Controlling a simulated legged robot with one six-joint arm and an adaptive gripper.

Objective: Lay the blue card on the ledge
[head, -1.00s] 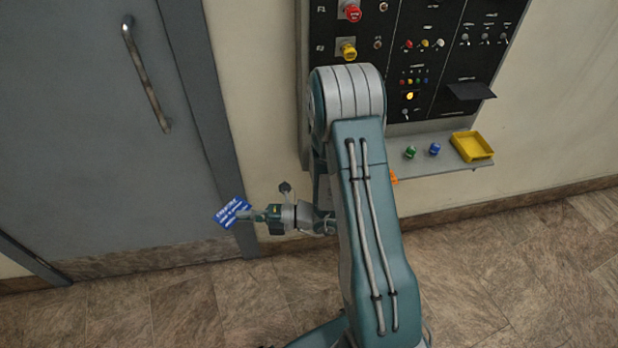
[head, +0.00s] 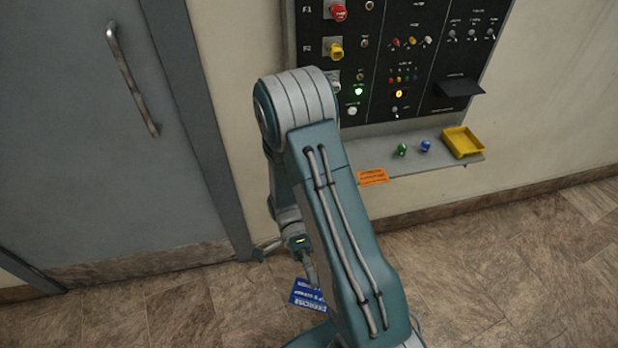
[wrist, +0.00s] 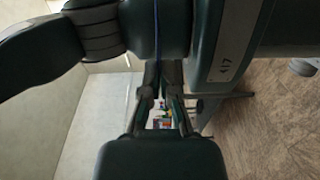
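The blue card (head: 308,294) with white print shows in the head view, left of my upper arm and low in front of the wall, with the floor behind it. My gripper (head: 311,274) points downward and is shut on the card's upper part. My arm may hide part of the card's right side. In the wrist view the fingers are close together, and a thin blue line (wrist: 157,30) runs between their tips, likely the card edge-on. The grey ledge (head: 415,160) juts from the wall below the panel, to the right of and above the card in the picture.
On the ledge are a green knob-like piece (head: 402,150), a blue one (head: 426,146) and a yellow tray (head: 462,142) at the right end. An orange label (head: 373,177) is at its left front. The black panel (head: 400,65) is above; a grey door (head: 80,120) is left.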

